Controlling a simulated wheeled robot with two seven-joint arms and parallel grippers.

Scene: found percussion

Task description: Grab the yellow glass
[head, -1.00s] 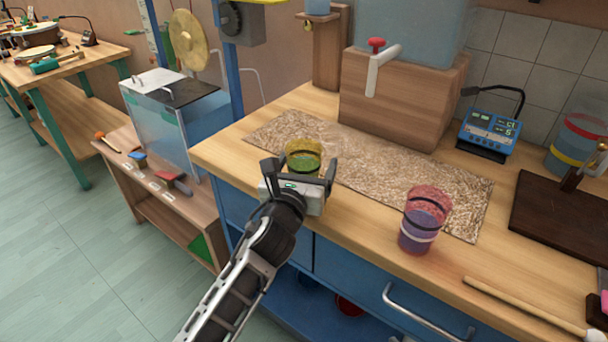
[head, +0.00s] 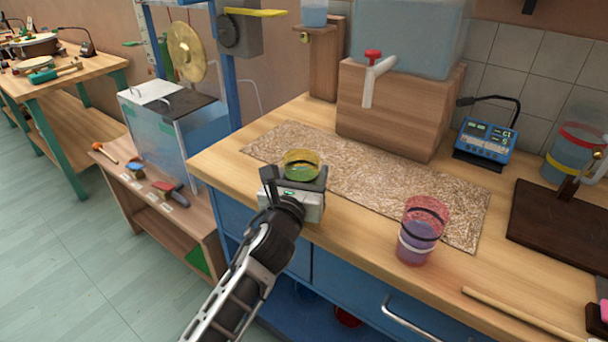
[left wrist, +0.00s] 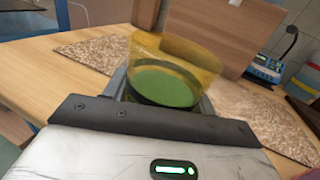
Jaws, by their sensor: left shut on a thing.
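The yellow glass (head: 300,165) is a see-through yellow cup with a dark band and green contents. It stands upright at the front edge of the speckled mat on the wooden counter. My left gripper (head: 297,182) is shut on the yellow glass, with a finger on each side of it. In the left wrist view the yellow glass (left wrist: 172,72) rises just beyond the gripper's body, which hides its lower part. I cannot tell whether its base touches the counter. My right gripper is not in view.
A pink and purple glass (head: 422,232) stands to the right on the counter. A tap (head: 374,75) on a wooden block is behind. A blue meter (head: 485,140) and a wooden stick (head: 520,315) lie further right. The speckled mat (head: 385,180) is mostly clear.

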